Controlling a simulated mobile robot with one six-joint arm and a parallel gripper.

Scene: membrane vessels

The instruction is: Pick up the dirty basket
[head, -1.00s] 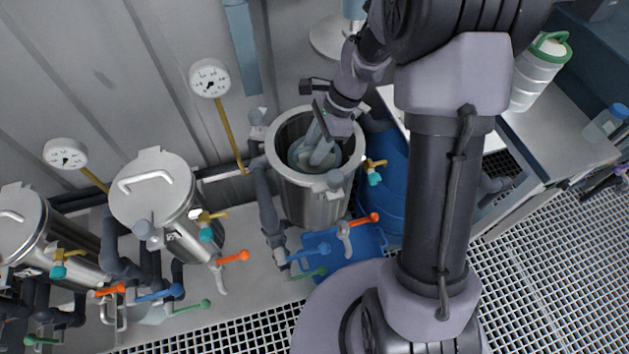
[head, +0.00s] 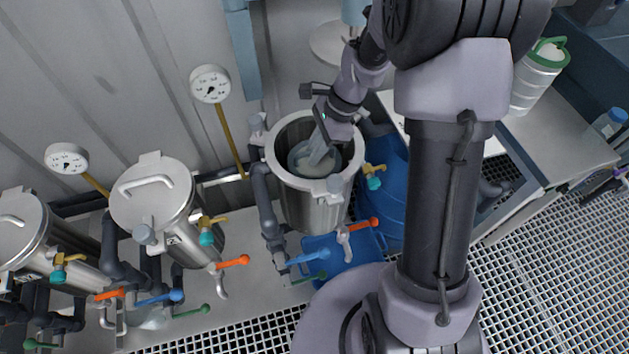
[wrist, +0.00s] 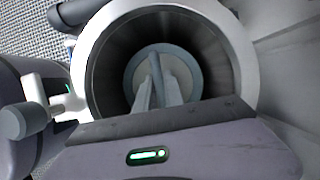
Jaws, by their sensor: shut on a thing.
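The open steel vessel (head: 312,203) stands right of the two lidded ones. The basket (head: 302,158), round and grey with a pale inside, is within this vessel, below its rim. It also shows in the wrist view (wrist: 133,75), deep inside the dark vessel wall. My gripper (head: 316,160) reaches down through the vessel's mouth with its fingers shut on the basket, seemingly at a bar across its middle. The fingers hide part of the basket, and its underside is out of sight.
Two lidded vessels (head: 155,205) stand to the left, with coloured valve handles in front. A blue tray (head: 340,262) lies under the open vessel, and a blue drum (head: 393,200) stands at its right.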

